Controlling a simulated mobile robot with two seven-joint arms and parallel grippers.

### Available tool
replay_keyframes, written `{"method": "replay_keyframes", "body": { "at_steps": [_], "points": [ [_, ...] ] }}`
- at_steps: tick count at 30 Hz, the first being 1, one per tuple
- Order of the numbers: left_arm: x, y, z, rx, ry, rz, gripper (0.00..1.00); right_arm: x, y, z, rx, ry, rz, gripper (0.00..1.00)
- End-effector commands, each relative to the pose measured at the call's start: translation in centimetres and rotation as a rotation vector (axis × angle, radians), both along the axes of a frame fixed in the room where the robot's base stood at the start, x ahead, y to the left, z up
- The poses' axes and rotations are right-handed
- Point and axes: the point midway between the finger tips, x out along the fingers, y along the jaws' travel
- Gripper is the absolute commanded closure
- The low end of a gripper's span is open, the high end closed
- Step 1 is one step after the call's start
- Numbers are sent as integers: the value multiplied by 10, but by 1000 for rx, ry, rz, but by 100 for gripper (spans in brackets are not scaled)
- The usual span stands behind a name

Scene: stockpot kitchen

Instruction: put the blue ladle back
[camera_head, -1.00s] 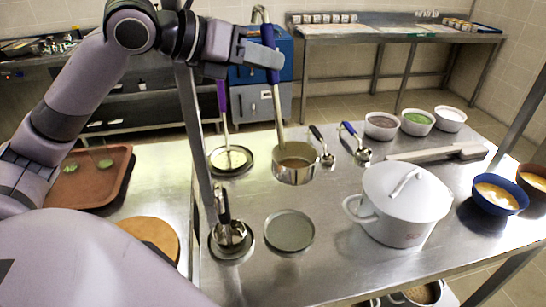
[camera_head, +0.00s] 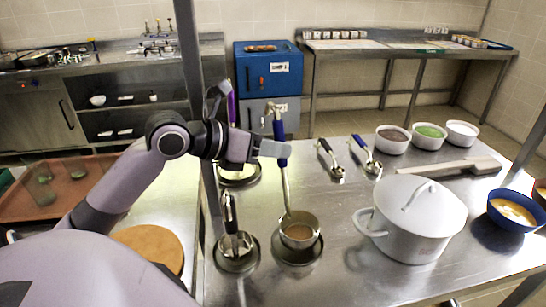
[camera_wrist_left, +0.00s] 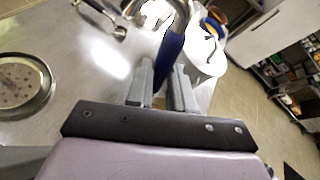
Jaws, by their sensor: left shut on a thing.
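My left gripper (camera_head: 272,148) is shut on the blue handle of the long ladle (camera_head: 285,180). The ladle hangs nearly upright, with its metal bowl (camera_head: 300,228) over a round grey dish (camera_head: 297,259) on the steel table. The bowl overlaps the dish in the picture; I cannot tell whether it touches. In the left wrist view the blue handle (camera_wrist_left: 170,55) is between my fingers (camera_wrist_left: 160,82). My right gripper is not in view.
A lidded white pot (camera_head: 415,220) stands right of the ladle. Left are a dish holding a black-handled ladle (camera_head: 232,240) and a purple-handled ladle (camera_head: 231,108) behind. Two small scoops (camera_head: 330,160) (camera_head: 366,157) lie behind, near several bowls (camera_head: 391,140). A metal post (camera_head: 195,90) rises nearby.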

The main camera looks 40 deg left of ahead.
Motion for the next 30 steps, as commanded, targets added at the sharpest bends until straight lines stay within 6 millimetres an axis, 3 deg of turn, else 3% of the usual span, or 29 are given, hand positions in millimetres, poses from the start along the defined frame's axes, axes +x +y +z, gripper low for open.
{"method": "replay_keyframes", "body": {
  "at_steps": [6, 17, 18, 20, 30],
  "points": [
    [0, 0, -20, -4, -2, 1, 100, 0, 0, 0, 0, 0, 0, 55],
    [0, 0, -25, -1, -2, 1, 100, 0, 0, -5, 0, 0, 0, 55],
    [0, 0, -25, 0, 0, 0, 75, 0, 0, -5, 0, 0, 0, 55],
    [0, 0, -24, 0, 0, 0, 55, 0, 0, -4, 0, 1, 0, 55],
    [0, 0, -22, -1, -1, 1, 52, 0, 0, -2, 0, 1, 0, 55]
  ]
}}
